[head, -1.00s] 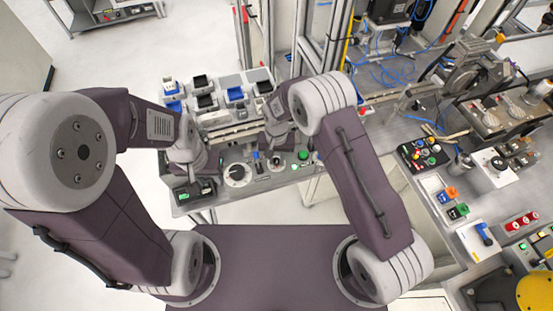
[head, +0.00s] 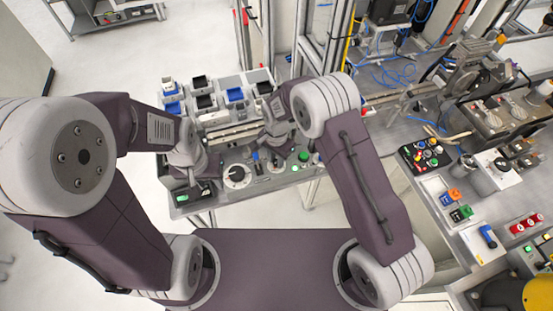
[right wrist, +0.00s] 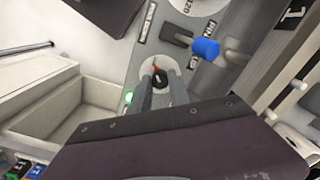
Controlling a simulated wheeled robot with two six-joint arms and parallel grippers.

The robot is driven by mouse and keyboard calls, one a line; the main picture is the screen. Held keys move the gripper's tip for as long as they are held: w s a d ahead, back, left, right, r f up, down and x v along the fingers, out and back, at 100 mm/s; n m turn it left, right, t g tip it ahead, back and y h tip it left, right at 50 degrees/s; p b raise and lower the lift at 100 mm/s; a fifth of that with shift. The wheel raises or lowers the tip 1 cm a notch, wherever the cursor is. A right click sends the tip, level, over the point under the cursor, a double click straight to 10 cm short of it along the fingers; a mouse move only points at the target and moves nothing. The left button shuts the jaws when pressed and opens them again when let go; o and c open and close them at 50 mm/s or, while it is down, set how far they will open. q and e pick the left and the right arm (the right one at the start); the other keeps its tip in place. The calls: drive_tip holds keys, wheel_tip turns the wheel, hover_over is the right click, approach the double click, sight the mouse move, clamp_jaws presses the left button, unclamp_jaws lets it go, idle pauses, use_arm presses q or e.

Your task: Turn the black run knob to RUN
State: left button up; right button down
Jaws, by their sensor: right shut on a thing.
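In the right wrist view, the black run knob (right wrist: 157,79) sits on a round pale plate on a grey panel (right wrist: 189,84). A small orange-red mark shows at its upper side. The two grey fingers of my right gripper (right wrist: 160,88) are shut on the knob from either side and hide part of it.
A blue-ended lever (right wrist: 207,49) stands close to the knob, and a lit green lamp (right wrist: 129,97) is on its other side. A white dial (head: 237,175) and a green button (head: 304,156) are on the panel. Bins (head: 205,101) stand behind. A crowded bench fills the right.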

sight(276, 161)
idle(0.4)
drive_tip(key=c, duration=1.2)
unclamp_jaws()
wheel_tip(276, 161, up, 8)
drive_tip(key=shift+r+b, duration=0.1)
drive_tip(key=shift+b, duration=0.9)
drive_tip(key=shift+r, duration=0.45)
